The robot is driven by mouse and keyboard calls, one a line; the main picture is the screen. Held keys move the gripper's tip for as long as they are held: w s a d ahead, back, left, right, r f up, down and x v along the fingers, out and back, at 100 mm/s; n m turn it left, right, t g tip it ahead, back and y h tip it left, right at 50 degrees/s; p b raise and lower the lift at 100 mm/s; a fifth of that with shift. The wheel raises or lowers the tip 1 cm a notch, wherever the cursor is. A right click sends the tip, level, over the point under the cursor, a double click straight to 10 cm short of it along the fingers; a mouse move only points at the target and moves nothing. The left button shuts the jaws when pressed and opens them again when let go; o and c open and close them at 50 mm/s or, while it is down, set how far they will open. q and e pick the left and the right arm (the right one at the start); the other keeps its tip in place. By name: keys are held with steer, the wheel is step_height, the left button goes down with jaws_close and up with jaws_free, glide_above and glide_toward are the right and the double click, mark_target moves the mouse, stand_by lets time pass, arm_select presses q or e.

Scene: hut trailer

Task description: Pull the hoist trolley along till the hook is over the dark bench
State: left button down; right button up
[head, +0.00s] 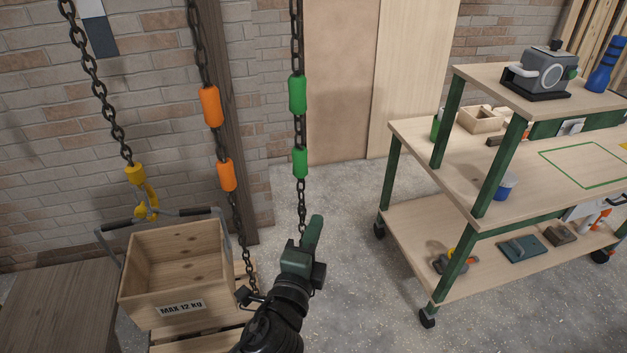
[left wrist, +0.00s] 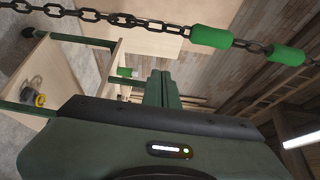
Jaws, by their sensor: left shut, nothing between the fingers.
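The yellow hook (head: 146,203) hangs on a chain at the left of the head view, at the handle of a wooden crate (head: 182,310) marked "MAX 12 KG". A dark brown wooden top (head: 62,303), likely the dark bench, is left of the crate. A chain with orange sleeves (head: 212,107) and a chain with green sleeves (head: 298,95) hang to the right. My left gripper (head: 313,233) is shut and empty, close to the green-sleeved chain's lower end. That chain also crosses the left wrist view (left wrist: 211,38), beyond the shut fingers (left wrist: 158,88). The trolley is not in view.
A workbench with green legs (head: 455,170) stands at the right, with a grey machine (head: 545,72) on its upper shelf. Slatted wood (head: 192,340) lies under the crate. A brick wall and a dark post (head: 236,130) are behind the chains. Floor (head: 350,220) is clear between.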

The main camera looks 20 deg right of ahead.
arm_select(q)
steer(key=w+d+p, duration=0.1)
steer(key=w+p, duration=0.2)
steer(key=w, duration=0.6)
steer(key=shift+r, duration=0.3)
steer(key=shift+w+d, duration=0.1)
